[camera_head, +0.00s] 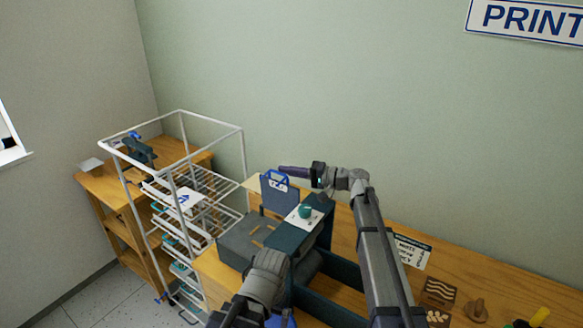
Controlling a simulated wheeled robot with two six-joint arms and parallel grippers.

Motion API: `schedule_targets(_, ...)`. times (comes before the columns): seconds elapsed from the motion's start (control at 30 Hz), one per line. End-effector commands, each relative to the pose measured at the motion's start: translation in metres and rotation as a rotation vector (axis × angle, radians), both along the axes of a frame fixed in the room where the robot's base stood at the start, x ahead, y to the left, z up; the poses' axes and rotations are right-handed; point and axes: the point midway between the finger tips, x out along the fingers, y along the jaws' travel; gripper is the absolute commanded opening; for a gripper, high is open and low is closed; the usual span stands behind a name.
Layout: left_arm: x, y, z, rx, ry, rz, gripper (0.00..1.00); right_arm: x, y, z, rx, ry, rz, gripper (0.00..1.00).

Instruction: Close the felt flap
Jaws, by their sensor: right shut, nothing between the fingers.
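The felt flap looks to be the dark blue upright panel (279,195) with a bright blue handle along its top edge. It stands raised at the back of the grey press bed (240,243). My right gripper (284,170) is shut and empty, its dark fingers pointing left just above the panel's top edge. I cannot tell whether they touch it. My left arm comes up from the bottom in front of the press. Its fingers cannot be made out.
A teal knob (306,211) on a white plate tops the dark press housing. A white wire drying rack (243,150) stands close on the left. The wooden bench (480,275) runs right, with a sign card (411,251) and small printing blocks (439,291) on it.

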Motion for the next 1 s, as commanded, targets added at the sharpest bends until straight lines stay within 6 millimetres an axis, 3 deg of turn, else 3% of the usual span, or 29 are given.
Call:
schedule_targets(0.2, 0.000, 0.000, -0.002, 0.000, 0.000, 0.000, 1.00, -0.030, 0.018, -0.002, 0.000, 0.001, 0.002, 0.00)
schedule_targets(0.5, 0.000, 0.000, -0.004, 0.000, 0.000, 0.000, 1.00, -0.056, 0.036, -0.008, -0.041, -0.059, 0.000, 0.00)
schedule_targets(1.0, 0.000, 0.000, 0.000, 0.000, 0.000, 0.000, 1.00, -0.068, 0.045, -0.014, -0.148, -0.221, 0.000, 0.00)
